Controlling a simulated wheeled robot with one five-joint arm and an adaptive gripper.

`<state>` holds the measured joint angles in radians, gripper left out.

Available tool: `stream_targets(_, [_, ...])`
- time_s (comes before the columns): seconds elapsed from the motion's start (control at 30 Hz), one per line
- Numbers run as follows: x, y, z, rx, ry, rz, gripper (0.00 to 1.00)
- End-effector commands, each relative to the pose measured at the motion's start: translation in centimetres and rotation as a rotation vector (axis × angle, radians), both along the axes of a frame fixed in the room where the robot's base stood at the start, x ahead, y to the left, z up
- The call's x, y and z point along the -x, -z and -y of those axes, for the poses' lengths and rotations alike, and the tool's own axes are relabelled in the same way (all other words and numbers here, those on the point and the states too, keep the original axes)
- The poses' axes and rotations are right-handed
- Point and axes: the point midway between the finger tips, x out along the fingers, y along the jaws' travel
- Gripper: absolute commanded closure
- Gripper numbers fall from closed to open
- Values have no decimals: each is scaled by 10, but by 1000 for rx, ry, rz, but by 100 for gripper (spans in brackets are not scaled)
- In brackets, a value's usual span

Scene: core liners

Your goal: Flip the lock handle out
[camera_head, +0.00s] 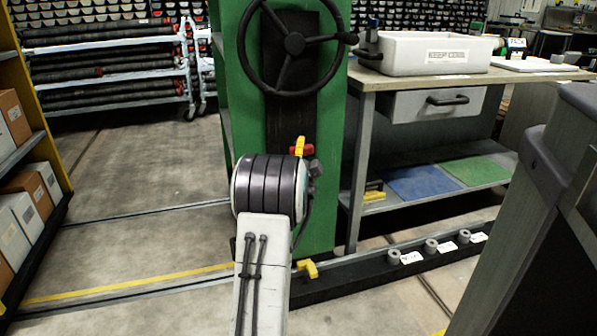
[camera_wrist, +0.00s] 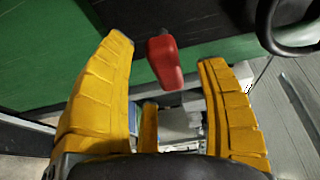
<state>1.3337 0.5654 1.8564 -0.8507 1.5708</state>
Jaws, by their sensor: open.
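The lock handle is a short red lever (camera_wrist: 165,62) on a dark mount against the green machine column. In the wrist view it lies just beyond and between the tips of my gripper (camera_wrist: 168,50). The yellow fingers are spread wide and hold nothing; clear space shows on both sides of the lever. In the head view a red part of the handle (camera_head: 308,150) shows beside a yellow fingertip, just above my dark wrist. My arm hides most of the gripper there, so contact cannot be told from that view.
A black handwheel (camera_head: 294,44) with a knob sits above on the green column (camera_head: 325,215). A workbench (camera_head: 365,88) with a white tray (camera_head: 430,52) stands to the right. A low dark rail (camera_head: 350,283) runs along the floor. Open floor lies to the left, before shelves of boxes.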

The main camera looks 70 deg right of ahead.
Motion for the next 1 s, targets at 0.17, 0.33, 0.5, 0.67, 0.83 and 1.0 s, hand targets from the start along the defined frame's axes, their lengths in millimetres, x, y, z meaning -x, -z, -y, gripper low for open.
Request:
stream_targets(0.17, [6, -1, -26, -1, 0, 0, 34])
stream_targets(0.33, [13, 0, -51, -1, 0, 0, 34])
stream_targets(0.5, [18, 0, -72, -1, 1, 0, 34])
stream_targets(0.67, [21, 0, -86, -1, 1, 0, 34])
stream_targets(0.83, [23, 0, -94, 0, 1, 0, 34])
stream_targets(1.0, [24, 0, -97, 0, 1, 0, 34])
